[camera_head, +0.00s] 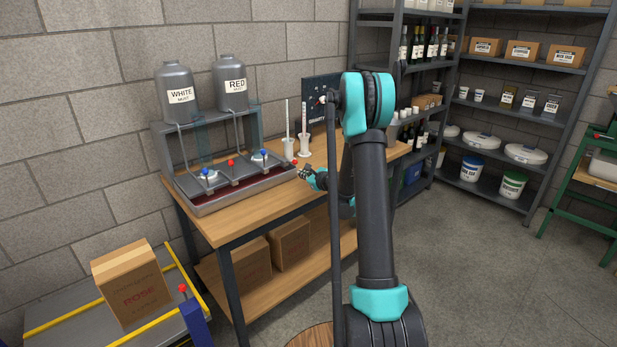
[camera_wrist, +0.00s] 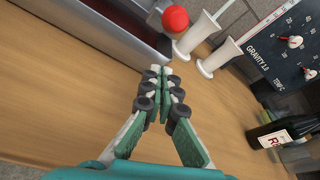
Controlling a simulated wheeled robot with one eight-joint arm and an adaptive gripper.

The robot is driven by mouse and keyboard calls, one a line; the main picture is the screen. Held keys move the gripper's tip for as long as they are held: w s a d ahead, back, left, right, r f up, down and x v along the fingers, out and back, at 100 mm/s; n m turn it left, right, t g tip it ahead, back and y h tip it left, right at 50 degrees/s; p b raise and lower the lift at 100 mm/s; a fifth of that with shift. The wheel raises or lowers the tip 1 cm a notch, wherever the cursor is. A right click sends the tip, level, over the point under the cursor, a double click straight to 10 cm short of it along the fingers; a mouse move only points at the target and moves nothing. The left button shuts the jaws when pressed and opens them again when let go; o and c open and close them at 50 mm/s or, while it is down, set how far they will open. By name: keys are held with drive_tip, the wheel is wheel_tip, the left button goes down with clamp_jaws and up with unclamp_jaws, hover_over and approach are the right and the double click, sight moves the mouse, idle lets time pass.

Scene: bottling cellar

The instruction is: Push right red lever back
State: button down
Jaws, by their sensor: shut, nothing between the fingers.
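The right red lever (camera_head: 295,162) has a red ball knob at the right end of the filling station (camera_head: 240,196). In the wrist view its red knob (camera_wrist: 175,18) shows at the top, beyond my fingertips, beside the tray's metal wall. My gripper (camera_head: 303,171) is just right of the knob in the head view. In the wrist view my gripper (camera_wrist: 162,78) is shut and empty, over the wooden table, with a visible gap to the knob. A second red lever (camera_head: 230,162) stands further left, between two blue knobs. The right lever's lower part is hidden.
White measuring cylinders (camera_head: 304,145) stand close behind the knob. A dark gauge board (camera_head: 316,97) is behind them. A bottle (camera_wrist: 278,135) stands at the right in the wrist view. The wooden tabletop (camera_wrist: 65,100) under my gripper is clear.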

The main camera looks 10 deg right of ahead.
drive_tip(key=shift+s+a+r, duration=0.2)
drive_tip(key=shift+a+r, duration=0.05)
drive_tip(key=shift+r, duration=0.35)
drive_tip(key=shift+s+a+r, duration=0.2)
drive_tip(key=shift+r, duration=0.45)
drive_tip(key=shift+s+a+r, duration=0.2)
drive_tip(key=shift+a+r, duration=0.05)
drive_tip(key=shift+r, duration=0.35)
drive_tip(key=shift+w+r+g+h, duration=0.1)
drive_tip(key=shift+r+g+h, duration=0.2)
drive_tip(key=shift+r+g, duration=0.2)
drive_tip(key=r+g+h, duration=0.1)
drive_tip(key=g, duration=0.1)
drive_tip(key=w+a+r+g+h, duration=0.1)
drive_tip(key=r+g, duration=0.1)
drive_tip(key=w+r+g, duration=0.1)
drive_tip(key=g, duration=0.1)
drive_tip(key=shift+w+a+r+n+h, duration=0.1)
drive_tip(key=shift+a+r+n+h, duration=0.1)
drive_tip(key=shift+r+n+h, duration=0.15)
drive_tip(key=w+r+g+h, duration=0.1)
drive_tip(key=w+a+r+g+h, duration=0.1)
drive_tip(key=g, duration=0.1)
drive_tip(key=shift+w, duration=0.1)
